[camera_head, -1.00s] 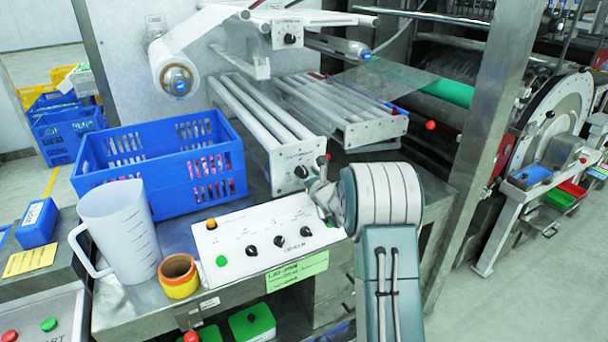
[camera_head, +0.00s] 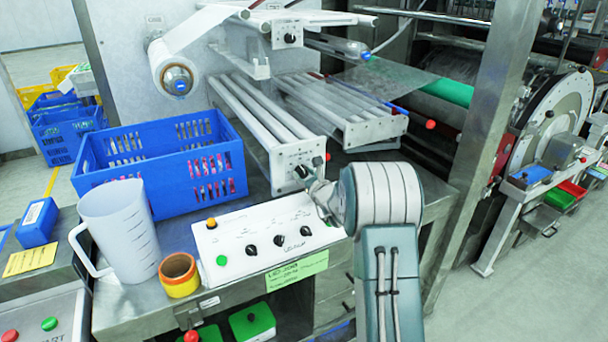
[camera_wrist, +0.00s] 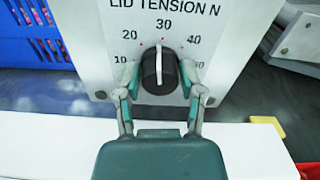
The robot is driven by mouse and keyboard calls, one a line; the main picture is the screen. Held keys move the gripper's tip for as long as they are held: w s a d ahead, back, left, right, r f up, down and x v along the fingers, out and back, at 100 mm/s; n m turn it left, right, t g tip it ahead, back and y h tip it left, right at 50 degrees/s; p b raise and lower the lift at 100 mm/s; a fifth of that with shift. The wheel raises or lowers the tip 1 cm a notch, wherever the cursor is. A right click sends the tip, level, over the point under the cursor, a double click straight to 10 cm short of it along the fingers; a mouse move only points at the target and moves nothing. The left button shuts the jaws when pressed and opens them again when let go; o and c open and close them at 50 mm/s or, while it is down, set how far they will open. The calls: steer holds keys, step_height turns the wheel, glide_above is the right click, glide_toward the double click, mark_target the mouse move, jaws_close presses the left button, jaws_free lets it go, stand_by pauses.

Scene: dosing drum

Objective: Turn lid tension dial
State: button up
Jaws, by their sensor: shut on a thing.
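The lid tension dial is a round black knob (camera_wrist: 153,72) with a white pointer line, on a white plate printed "LID TENSION N" (camera_wrist: 215,20). The pointer stands upright, close to the 30 mark. My gripper (camera_wrist: 157,80) is closed around the knob, one finger on its left and one on its right. In the head view the dial (camera_head: 300,171) is a small dark spot on the end plate of the roller frame, and my gripper (camera_head: 309,176) reaches it from the lower right. The fingers hide part of the scale near 10 and at the high end.
A white control panel (camera_head: 225,245) with several knobs and buttons lies just below. A blue crate (camera_head: 163,165) stands left of the roller frame (camera_head: 250,125). A measuring jug (camera_head: 122,235) and an orange-yellow roll (camera_head: 180,285) stand further left. A red-tipped part (camera_head: 328,157) is close to my gripper.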

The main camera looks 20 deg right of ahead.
steer(key=n, duration=0.4)
steer(key=shift+a, duration=0.1)
steer(key=shift+n, duration=1.5)
steer(key=o, duration=1.2)
steer(key=shift+w+a, duration=0.1)
steer(key=shift+c, duration=0.2)
steer(key=s, duration=1.2)
steer(key=shift+d, duration=0.25)
steer(key=shift+f, duration=0.1)
